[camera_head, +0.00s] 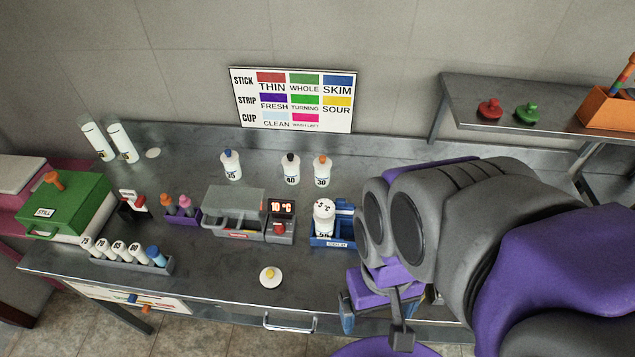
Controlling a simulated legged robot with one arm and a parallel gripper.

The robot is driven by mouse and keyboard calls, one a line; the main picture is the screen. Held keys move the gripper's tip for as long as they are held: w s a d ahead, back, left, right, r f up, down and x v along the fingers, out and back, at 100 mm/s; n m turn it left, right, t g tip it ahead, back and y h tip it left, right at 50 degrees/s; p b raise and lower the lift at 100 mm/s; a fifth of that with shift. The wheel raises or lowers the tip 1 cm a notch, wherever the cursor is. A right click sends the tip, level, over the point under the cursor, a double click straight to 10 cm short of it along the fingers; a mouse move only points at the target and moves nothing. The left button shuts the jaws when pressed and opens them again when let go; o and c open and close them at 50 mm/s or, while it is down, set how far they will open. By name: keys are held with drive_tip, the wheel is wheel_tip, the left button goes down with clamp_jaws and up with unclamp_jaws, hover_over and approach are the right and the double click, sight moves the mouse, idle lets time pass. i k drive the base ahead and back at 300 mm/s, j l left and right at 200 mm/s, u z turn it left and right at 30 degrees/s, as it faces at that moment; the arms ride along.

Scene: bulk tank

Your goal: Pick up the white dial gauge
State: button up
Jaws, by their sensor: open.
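A white round disc with a yellow knob (271,275) lies on the steel bench near its front edge; it best fits the white dial gauge, but no markings can be read on it. A white jar with a dotted round top (323,208) stands in a blue holder (328,238), up and to the right of the disc. My gripper (376,318) is at the lower right, over the bench's front edge. It is open, well to the right of the disc, and not touching it. My purple and grey arm hides the bench's right part.
A rack of white tubes (128,258) and a green case (65,207) are at left. White bottles (231,166) stand at the back. The bench around the disc is clear.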

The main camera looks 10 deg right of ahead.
sight(323, 214)
drive_tip(key=j+z, duration=0.15)
drive_tip(key=j, duration=1.65)
drive_tip(key=i, duration=0.05)
